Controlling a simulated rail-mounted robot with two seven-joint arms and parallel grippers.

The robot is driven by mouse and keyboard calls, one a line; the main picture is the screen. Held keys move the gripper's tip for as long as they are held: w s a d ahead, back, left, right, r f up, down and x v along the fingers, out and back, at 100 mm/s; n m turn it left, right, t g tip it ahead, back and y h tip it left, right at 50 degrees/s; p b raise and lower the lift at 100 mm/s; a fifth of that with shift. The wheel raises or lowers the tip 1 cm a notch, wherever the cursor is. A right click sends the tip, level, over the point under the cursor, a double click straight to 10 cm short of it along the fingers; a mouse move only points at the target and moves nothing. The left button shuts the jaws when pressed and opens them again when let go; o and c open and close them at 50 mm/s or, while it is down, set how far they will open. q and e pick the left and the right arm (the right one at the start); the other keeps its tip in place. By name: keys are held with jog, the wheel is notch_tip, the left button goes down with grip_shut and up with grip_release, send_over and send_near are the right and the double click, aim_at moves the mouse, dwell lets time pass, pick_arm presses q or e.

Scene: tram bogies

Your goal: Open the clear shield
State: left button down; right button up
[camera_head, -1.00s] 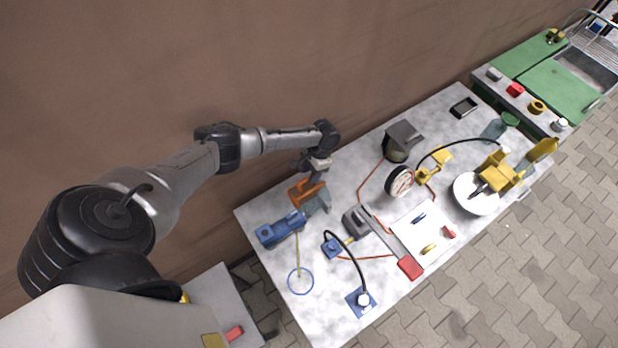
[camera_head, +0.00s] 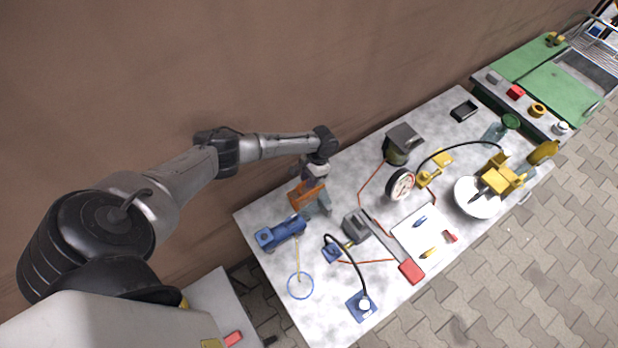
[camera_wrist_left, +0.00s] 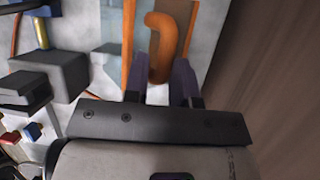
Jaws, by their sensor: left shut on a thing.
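A clear shield (camera_head: 323,203), a grey see-through pane, stands at the left end of the workbench beside an orange handle part (camera_head: 303,197). In the left wrist view the pane (camera_wrist_left: 108,50) shows faintly to the left of the orange handle (camera_wrist_left: 163,30). My left gripper (camera_head: 313,181) comes down over the orange part from the wall side. The shield's hinge cannot be made out. My right gripper is not in view.
A grey block (camera_head: 356,224), a gauge (camera_head: 400,184) and a white tray (camera_head: 405,235) stand farther right. The brown wall (camera_head: 350,60) runs close behind the bench.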

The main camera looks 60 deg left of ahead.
pick_arm(q)
jog(key=shift+a, duration=0.1)
jog(key=a+f+b, duration=0.1)
jog(key=a, duration=0.5)
jog(key=shift+f+b, duration=0.35)
jog(key=shift+b, duration=0.05)
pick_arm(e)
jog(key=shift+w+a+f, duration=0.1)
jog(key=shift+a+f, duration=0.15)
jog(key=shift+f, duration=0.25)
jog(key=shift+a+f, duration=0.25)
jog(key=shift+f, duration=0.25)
pick_arm(q)
jog(key=shift+w+d, duration=0.15)
jog(key=shift+d, duration=0.05)
jog(key=c, duration=1.7)
grip_release()
jog(key=shift+d+f, duration=0.1)
jog(key=shift+d, duration=0.05)
jog(key=o, duration=0.5)
jog(key=shift+o, duration=0.5)
jog(key=shift+w+r, duration=0.15)
jog(key=shift+r, duration=0.35)
jog(key=v, duration=1.1)
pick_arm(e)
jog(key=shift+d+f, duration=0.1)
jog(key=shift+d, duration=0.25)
